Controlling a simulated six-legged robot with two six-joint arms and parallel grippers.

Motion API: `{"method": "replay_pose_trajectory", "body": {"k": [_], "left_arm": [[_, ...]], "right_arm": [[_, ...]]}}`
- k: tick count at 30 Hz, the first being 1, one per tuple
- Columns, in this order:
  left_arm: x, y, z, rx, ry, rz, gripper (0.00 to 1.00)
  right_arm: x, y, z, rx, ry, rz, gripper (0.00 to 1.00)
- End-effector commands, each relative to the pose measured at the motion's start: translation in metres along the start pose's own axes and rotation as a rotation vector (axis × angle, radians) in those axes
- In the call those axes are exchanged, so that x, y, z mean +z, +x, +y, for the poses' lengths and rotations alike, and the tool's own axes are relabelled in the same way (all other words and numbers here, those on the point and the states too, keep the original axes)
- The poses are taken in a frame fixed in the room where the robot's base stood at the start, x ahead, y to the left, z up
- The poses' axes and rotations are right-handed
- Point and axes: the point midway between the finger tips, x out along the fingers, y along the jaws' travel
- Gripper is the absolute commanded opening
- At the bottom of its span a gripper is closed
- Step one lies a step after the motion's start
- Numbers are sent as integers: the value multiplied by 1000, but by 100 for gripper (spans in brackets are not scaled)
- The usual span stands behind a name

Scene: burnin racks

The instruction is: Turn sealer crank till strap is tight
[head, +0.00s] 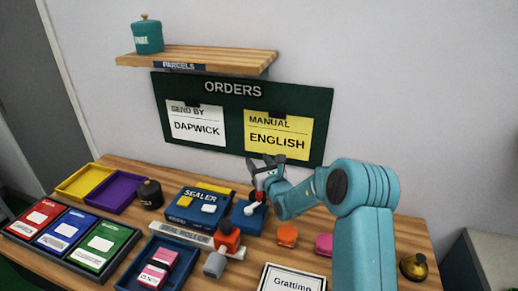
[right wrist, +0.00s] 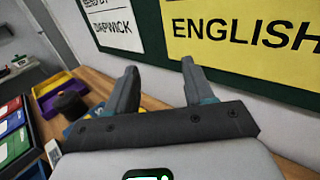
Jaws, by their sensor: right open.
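The sealer (head: 184,213) is a blue box with a "SEALER" label, at the middle of the table in the head view. Just right of it is a smaller blue block (head: 240,221) with a white knob-like piece and a small red upright part (head: 258,196); I cannot tell for certain which piece is the crank. No strap can be made out. My right gripper (head: 267,160) is above this block, fingers pointing up toward the board. In the right wrist view its jaws (right wrist: 158,82) are apart with nothing between them. My left gripper is not in view.
A seal roller strip (head: 184,234), an orange-red block (head: 228,236) and a grey cylinder (head: 214,265) lie in front. A blue tray (head: 125,283) holds pink packs. Orange (head: 288,234) and pink (head: 324,244) pieces are at right. The orders board (head: 233,103) hangs behind.

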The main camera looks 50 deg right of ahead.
Motion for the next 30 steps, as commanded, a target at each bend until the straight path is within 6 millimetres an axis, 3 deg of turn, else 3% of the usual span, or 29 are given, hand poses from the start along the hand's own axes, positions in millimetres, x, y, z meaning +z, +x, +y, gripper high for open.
{"method": "replay_pose_trajectory", "body": {"k": [3,10,23,30], "left_arm": [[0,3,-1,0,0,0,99],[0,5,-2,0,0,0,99],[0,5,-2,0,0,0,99],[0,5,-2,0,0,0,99]], "right_arm": [[30,0,0,0,-1,-5,52],[62,0,0,0,0,0,52],[68,0,0,0,-5,1,54],[68,0,3,13,-219,-6,54]]}}
